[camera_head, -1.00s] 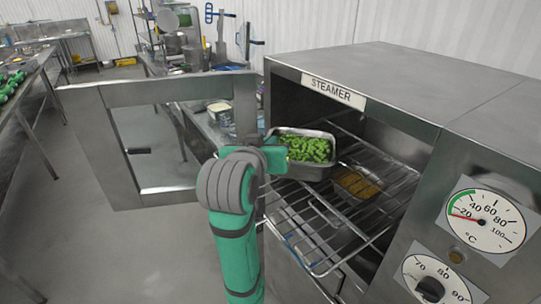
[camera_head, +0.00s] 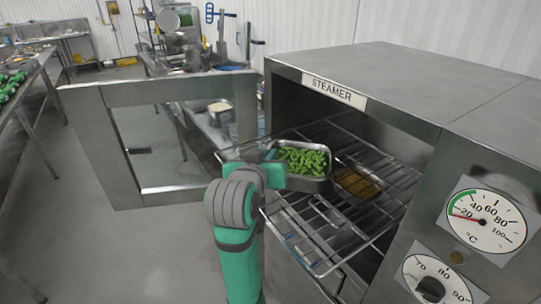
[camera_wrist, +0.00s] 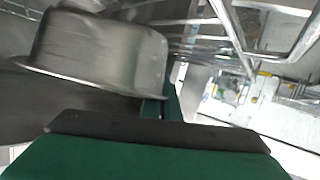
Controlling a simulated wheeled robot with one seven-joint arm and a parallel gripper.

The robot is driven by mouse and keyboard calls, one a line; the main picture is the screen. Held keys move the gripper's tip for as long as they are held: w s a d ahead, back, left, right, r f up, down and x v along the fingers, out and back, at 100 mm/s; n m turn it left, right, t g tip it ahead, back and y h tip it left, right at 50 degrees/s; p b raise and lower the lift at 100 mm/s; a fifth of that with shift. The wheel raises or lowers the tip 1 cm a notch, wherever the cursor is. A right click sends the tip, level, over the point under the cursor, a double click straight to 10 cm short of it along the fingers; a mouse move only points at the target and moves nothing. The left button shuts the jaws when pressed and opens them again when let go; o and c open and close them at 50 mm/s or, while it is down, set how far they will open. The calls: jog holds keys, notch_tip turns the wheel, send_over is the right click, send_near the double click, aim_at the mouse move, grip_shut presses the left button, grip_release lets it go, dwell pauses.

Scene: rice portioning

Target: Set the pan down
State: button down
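The metal pan (camera_head: 310,182) with green beans or pods in it is at the mouth of the steamer (camera_head: 400,80) in the head view, level or nearly so, over the back left part of the wire rack (camera_head: 325,235). My gripper (camera_head: 268,163) is shut on the pan's left edge. In the wrist view the pan's side and rim (camera_wrist: 100,50) fill the upper left, and the rim meets my gripper (camera_wrist: 160,103). Whether the pan's bottom touches the rack is hidden.
A shallow tray of yellow-brown food (camera_head: 357,185) sits on the rack just right of the pan. The steamer door (camera_head: 90,130) stands open on the left. The rack's front part is bare. A bench (camera_head: 205,125) with containers is behind.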

jog(key=c, duration=2)
grip_release()
jog(key=shift+d, duration=0.15)
jog(key=shift+r, duration=0.1)
